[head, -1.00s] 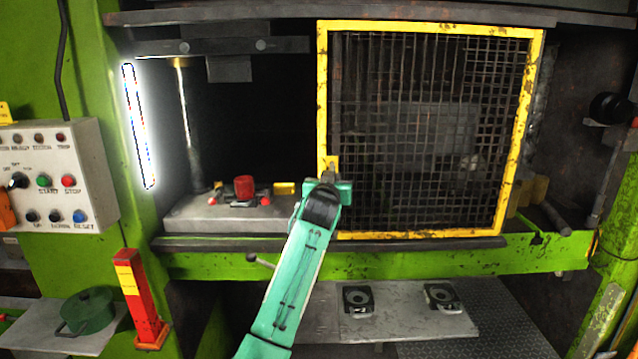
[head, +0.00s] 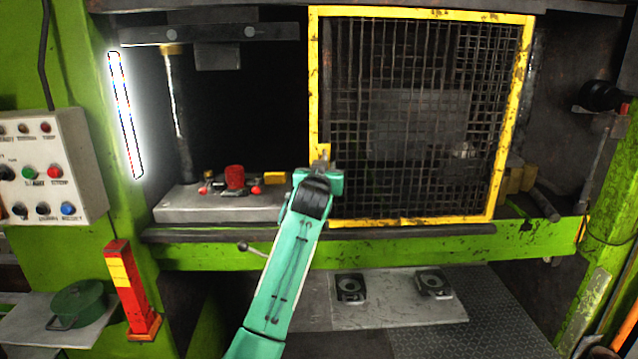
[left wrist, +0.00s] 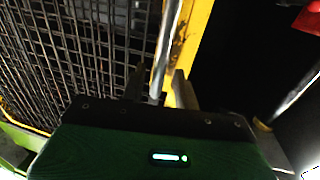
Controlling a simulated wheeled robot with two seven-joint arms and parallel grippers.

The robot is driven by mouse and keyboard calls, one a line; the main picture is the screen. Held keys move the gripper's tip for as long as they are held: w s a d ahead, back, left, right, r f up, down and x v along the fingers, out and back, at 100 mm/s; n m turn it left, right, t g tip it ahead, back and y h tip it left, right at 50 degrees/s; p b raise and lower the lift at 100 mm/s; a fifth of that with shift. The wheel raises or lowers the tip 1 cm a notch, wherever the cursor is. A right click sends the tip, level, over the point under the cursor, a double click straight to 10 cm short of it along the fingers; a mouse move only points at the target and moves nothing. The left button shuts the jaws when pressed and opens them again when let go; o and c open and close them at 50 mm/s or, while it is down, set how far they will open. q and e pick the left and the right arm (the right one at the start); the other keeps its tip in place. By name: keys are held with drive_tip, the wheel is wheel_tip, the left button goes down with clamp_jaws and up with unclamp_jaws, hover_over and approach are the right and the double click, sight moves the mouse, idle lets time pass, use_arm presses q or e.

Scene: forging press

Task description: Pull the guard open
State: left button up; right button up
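The guard (head: 318,95) is a yellow-framed mesh panel over the right part of the press opening; the left part stands uncovered. A small yellow bracket (head: 323,152) sits low on its left frame edge. My left gripper (head: 322,167) is at that edge, its fingertips hard to make out in the head view. In the left wrist view, a slim silver handle bar (left wrist: 165,45) runs between the two dark fingers (left wrist: 159,88), which are close on either side of it and look shut on it. The guard's mesh (left wrist: 85,45) is left of the bar. My right gripper is not in view.
A grey die block (head: 215,203) with a red cup-like part (head: 234,177) lies in the uncovered bay. A button box (head: 50,170) and a red post (head: 130,290) stand at left. A green ledge (head: 400,255) runs below the guard; a black knob (head: 600,96) sticks out at right.

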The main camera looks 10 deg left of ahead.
use_arm(q)
drive_tip(key=s+b, duration=0.4)
drive_tip(key=s, duration=0.8)
drive_tip(key=shift+s+d, duration=0.3)
drive_tip(key=shift+s, duration=0.05)
